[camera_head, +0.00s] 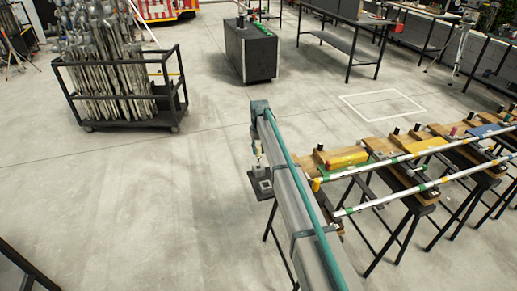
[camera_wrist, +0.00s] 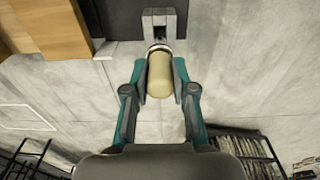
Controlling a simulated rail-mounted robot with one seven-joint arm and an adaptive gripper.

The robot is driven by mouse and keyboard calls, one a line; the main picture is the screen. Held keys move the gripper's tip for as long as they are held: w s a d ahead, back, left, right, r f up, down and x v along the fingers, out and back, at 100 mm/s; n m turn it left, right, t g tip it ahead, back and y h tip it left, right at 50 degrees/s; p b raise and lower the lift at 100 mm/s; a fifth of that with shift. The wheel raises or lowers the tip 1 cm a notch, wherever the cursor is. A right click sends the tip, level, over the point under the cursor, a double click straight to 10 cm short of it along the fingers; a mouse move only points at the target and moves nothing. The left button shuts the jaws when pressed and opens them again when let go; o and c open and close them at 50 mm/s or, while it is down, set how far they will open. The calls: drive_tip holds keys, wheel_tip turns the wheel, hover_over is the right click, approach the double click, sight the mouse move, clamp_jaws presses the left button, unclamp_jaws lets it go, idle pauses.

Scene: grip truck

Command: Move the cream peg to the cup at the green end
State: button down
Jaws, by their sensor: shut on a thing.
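The cream peg (camera_wrist: 159,76) is between the two fingers of my gripper (camera_wrist: 160,88) in the wrist view, and the gripper is shut on it. The peg's far end has a pale ring and lies close to a grey block with a slot (camera_wrist: 160,22); I cannot tell whether they touch. In the head view my gripper (camera_head: 258,150) hangs below the end of my arm, above a dark plate (camera_head: 257,193) carrying a grey square cup (camera_head: 265,185). The peg is too small there to make out well. I cannot tell which cup is at the green end.
Wooden boards on black trestles (camera_head: 380,147), with long pipes (camera_head: 430,183) banded in green and yellow, stand to the right. A dark cabinet (camera_head: 250,55) and a loaded cart (camera_head: 125,110) stand further back. Open floor lies to the left.

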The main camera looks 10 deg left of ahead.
sight(259, 156)
drive_tip(key=shift+f+b, duration=1)
drive_tip(key=shift+f, duration=2)
drive_tip(key=c, duration=0.9)
unclamp_jaws()
drive_tip(key=shift+o, duration=0.2)
drive_tip(key=r, duration=1.2)
drive_tip(key=shift+s+d, duration=0.1)
drive_tip(key=shift+s, duration=0.2)
